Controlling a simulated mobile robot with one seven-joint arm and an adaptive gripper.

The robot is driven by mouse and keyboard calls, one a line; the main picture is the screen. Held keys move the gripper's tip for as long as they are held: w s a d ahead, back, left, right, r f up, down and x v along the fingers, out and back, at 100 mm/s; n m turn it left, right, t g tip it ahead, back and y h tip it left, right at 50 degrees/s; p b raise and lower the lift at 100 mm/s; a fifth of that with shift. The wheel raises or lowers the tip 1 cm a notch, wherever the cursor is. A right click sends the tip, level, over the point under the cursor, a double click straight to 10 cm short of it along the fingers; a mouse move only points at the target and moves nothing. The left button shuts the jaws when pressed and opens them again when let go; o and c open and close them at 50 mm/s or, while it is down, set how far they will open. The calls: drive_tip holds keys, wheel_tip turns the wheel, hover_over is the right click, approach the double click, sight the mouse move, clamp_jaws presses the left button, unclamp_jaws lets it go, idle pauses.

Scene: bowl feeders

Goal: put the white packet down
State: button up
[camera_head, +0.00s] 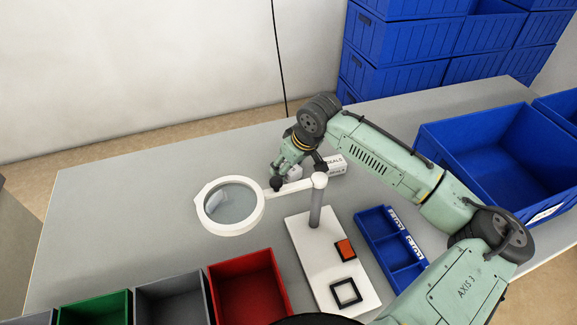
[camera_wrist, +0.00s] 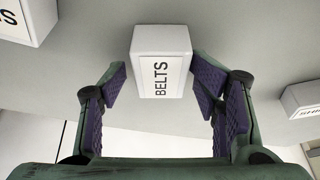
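The white packet (camera_wrist: 161,70), a small box labelled BELTS, shows in the wrist view between the tips of my gripper (camera_wrist: 160,80). A narrow grey gap shows between the left finger and the packet, and the right fingertip is very close to its edge. The fingers look spread around it, not closed on it. In the head view my gripper (camera_head: 288,174) is low over the grey table (camera_head: 130,200), behind the magnifier arm. A small white patch beside it is partly hidden by the fingers. I cannot tell whether the packet rests on the table.
A white box labelled SEALS (camera_head: 336,164) stands just right of my gripper. The ring magnifier (camera_head: 203,207) on its white stand (camera_head: 318,255) is in front. A blue divided tray (camera_head: 378,236) and large blue bin (camera_head: 450,150) are right. The table's left part is clear.

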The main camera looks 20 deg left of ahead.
drive_tip(key=b+v, duration=0.1)
drive_tip(key=v, duration=1.1)
drive_tip(key=shift+b, duration=0.4)
drive_tip(key=shift+a, duration=0.1)
